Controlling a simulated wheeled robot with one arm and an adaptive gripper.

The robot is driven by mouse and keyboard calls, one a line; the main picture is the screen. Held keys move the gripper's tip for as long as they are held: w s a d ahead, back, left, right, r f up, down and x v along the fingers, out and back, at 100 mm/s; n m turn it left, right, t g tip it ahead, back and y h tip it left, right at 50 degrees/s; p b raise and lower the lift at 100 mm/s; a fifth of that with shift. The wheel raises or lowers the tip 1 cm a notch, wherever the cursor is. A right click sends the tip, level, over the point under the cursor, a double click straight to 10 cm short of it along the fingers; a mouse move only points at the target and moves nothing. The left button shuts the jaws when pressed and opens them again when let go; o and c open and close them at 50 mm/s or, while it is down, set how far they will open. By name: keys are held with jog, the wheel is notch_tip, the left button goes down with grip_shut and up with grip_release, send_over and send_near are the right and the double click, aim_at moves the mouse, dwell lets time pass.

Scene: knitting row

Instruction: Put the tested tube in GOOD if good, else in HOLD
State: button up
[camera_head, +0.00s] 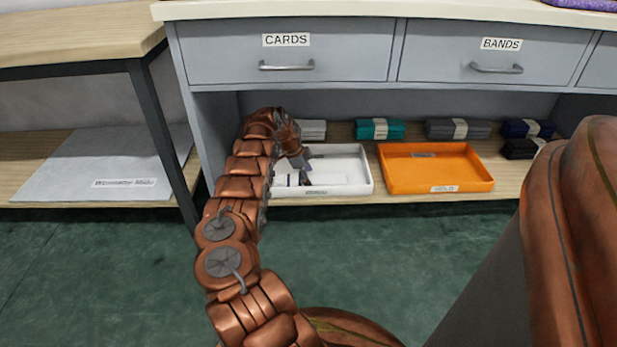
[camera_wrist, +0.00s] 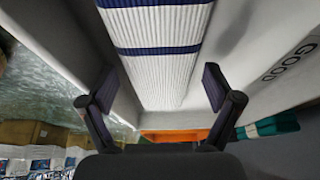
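The tube is white and ribbed with navy bands (camera_wrist: 160,55). It lies in the white tray (camera_head: 352,160), and it shows there in the head view as a white strip (camera_head: 325,179), partly hidden by my gripper. The tray wall carries the word GOOD in the wrist view (camera_wrist: 290,62). My gripper (camera_wrist: 160,95) is open, its two dark fingers spread on either side of the tube with gaps visible. In the head view my gripper (camera_head: 299,170) is over the tray's left part. The orange tray (camera_head: 435,168) stands to the right and looks empty; its label is too small to read.
Folded bundles, grey, teal (camera_head: 380,129) and navy (camera_head: 527,128), lie on the shelf behind the trays. Closed drawers marked CARDS (camera_head: 285,65) and BANDS (camera_head: 500,68) overhang the shelf. A wooden table (camera_head: 80,40) with a dark leg stands at the left.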

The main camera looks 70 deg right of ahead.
jog(key=shift+r, duration=0.1)
dwell(0.3)
jog(key=p+v, duration=0.3)
jog(key=v, duration=0.3)
jog(key=w+a+p, duration=0.1)
jog(key=w, duration=0.2)
jog(key=w+a+p, duration=0.1)
jog(key=w+a, duration=0.1)
jog(key=w, duration=0.2)
jog(key=w+a+f+p, duration=0.1)
jog(key=w, duration=0.2)
jog(key=shift+w+a, duration=0.3)
jog(key=shift+a, duration=0.1)
